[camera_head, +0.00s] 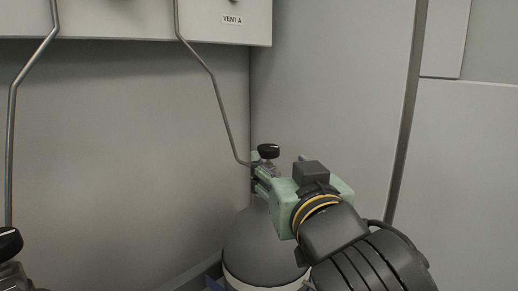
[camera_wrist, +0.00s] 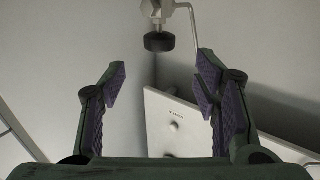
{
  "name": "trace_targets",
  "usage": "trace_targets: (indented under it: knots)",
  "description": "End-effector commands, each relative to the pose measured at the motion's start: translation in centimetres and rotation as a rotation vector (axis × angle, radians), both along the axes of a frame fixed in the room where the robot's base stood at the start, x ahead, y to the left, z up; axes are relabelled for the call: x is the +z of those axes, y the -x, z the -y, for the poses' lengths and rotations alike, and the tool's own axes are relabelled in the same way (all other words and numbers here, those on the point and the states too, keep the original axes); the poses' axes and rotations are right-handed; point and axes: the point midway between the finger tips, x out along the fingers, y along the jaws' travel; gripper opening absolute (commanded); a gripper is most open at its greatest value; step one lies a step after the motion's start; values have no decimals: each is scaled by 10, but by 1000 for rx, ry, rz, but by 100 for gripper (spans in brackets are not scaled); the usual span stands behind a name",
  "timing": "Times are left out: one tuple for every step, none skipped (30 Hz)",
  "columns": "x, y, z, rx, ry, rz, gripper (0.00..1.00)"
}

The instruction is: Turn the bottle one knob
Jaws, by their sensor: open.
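A dark grey bottle (camera_head: 258,245) with a light band stands in the corner of the cabinet. A round black knob (camera_head: 268,151) sits on the valve at its top. The same kind of knob (camera_wrist: 159,42) shows in the wrist view, beyond the fingertips and near the middle between them. My gripper (camera_head: 262,182) is at the valve, just below and right of the knob in the head view, and hides part of the valve and bottle neck. In the wrist view my gripper (camera_wrist: 160,78) is open, with purple pads apart and nothing between them.
A thin metal tube (camera_head: 222,110) runs down to the valve from the box labelled VENT A (camera_head: 232,20). A second black knob (camera_head: 9,242) is at the lower left, by another tube (camera_head: 12,110). A white panel (camera_wrist: 190,128) is behind the right finger. Cabinet walls stand close behind.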

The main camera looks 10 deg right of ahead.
Motion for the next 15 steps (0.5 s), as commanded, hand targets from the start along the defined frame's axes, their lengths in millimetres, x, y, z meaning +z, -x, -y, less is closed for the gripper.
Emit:
trace_targets:
  knots:
    - [3,-5,1,1,-3,-4,56]
    - [4,-8,1,2,-4,-5,56]
    - [5,-14,1,2,-4,-5,56]
    - [5,-18,1,3,-4,-7,56]
    - [5,-23,1,3,-4,-6,56]
    - [7,-29,1,3,-5,-7,56]
    - [7,-34,2,3,-5,-7,56]
    - [8,-38,1,4,-4,-8,56]
    - [7,-44,2,3,-5,-8,56]
    - [7,-48,2,4,-5,-7,56]
    - [7,-52,2,3,-4,-7,56]
    - [8,-59,2,4,-5,-7,56]
    - [7,-63,2,3,-5,-7,56]
    - [7,-67,2,4,-4,-7,56]
    - [7,-72,3,3,-5,-6,56]
